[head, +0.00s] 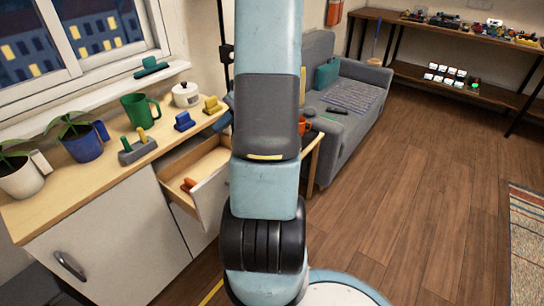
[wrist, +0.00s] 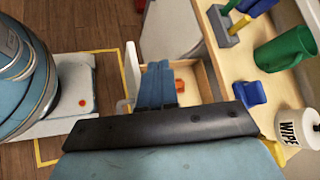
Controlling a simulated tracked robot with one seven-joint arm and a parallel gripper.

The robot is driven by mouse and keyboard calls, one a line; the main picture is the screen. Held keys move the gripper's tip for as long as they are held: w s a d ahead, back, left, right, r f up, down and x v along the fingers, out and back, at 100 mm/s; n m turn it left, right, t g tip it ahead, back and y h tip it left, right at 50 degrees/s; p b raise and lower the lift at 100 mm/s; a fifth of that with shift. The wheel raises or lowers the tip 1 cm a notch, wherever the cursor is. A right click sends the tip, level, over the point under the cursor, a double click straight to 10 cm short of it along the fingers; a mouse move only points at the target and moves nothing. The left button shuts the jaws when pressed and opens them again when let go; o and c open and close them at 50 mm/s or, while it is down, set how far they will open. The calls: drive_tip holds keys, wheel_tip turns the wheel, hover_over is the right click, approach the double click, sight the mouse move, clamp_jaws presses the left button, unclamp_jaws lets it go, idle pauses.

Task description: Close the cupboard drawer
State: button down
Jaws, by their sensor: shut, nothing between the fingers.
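The cupboard drawer (head: 211,196) stands pulled open below the wooden worktop in the head view, with an orange item (head: 188,185) inside. My arm covers its right side there. The drawer (wrist: 133,72) also shows in the wrist view, with its pale front panel to the left and the orange item (wrist: 180,86) inside. My gripper (wrist: 158,66) shows as two blue fingers, shut together and empty. In the picture they overlap the drawer's inside, just right of the front panel. I cannot tell their height or whether they touch it.
The worktop (head: 75,182) holds potted plants, a green mug (head: 139,110), a white WIPE canister (wrist: 298,127) and several coloured blocks. A cupboard door (head: 110,240) is left of the drawer. A grey sofa (head: 345,125) stands behind.

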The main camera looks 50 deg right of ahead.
drive_tip(key=s+d+f+m+t+h, duration=0.4)
drive_tip(key=s+d+f+m+t, duration=0.4)
drive_tip(key=d+f, duration=0.4)
drive_tip(key=s+d+f+m+t+h, duration=0.4)
drive_tip(key=s+d+f+m+t, duration=0.25)
drive_tip(key=d+f+m, duration=0.65)
drive_tip(key=w+a+n, duration=0.1)
drive_tip(key=w+a, duration=0.1)
drive_tip(key=w, duration=0.5)
drive_tip(key=w+a+f+n, duration=0.1)
drive_tip(key=w, duration=0.5)
drive_tip(key=shift+w+a+f, duration=0.3)
drive_tip(key=shift+w+a, duration=0.05)
drive_tip(key=shift+a, duration=0.05)
drive_tip(key=shift+g, duration=0.25)
